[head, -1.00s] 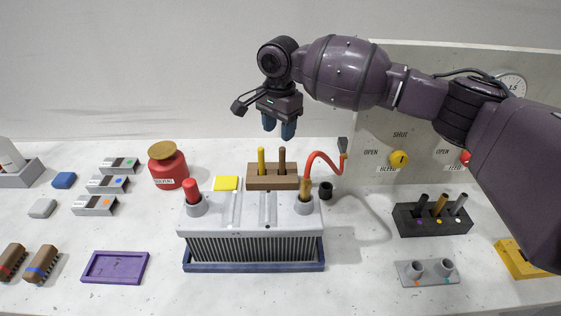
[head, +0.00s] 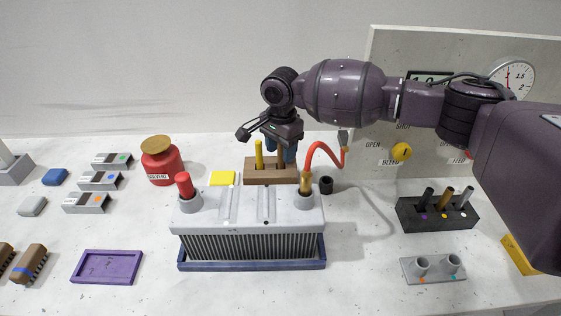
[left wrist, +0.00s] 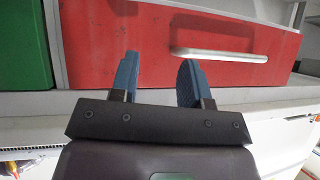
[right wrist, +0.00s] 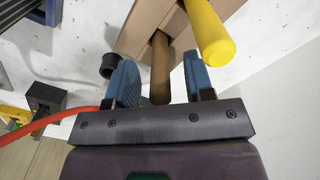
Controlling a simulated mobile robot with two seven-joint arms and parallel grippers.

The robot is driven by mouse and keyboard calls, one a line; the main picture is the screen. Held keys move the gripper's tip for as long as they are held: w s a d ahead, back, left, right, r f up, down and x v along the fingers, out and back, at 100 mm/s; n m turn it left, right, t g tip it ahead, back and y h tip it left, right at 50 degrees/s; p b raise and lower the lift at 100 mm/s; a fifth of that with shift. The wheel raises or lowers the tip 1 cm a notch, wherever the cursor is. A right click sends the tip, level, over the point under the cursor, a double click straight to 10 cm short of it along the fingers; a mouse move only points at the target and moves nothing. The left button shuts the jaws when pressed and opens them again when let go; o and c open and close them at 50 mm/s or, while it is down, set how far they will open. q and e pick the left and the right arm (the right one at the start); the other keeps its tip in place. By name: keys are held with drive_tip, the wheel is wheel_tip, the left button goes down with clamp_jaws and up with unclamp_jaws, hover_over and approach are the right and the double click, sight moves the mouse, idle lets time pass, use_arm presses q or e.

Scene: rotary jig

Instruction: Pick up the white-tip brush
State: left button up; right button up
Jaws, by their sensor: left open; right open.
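The wooden block (head: 258,178) behind the grey ribbed unit holds a yellow handle (head: 258,155) and a brown handle (head: 281,163) upright. Their lower ends are hidden in the block, so I cannot tell which has a white tip. My right gripper (head: 281,148) is open, low over the block at the brown handle. In the right wrist view the brown handle (right wrist: 160,65) stands between the open fingers, and the yellow handle (right wrist: 210,35) is just outside the right finger. My left gripper (left wrist: 158,72) is open and empty, facing a red drawer (left wrist: 180,45).
The grey ribbed unit (head: 247,212) with a red plug and a red cable (head: 320,145) stands close in front. A black holder (head: 437,214) with several coloured rods stands at the right. A red solvent can (head: 162,166) and yellow pad (head: 222,178) are left of the block.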

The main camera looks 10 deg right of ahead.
drive_tip(key=shift+f, duration=0.5)
drive_tip(key=shift+c, duration=0.4)
drive_tip(key=c, duration=0.7)
clamp_jaws()
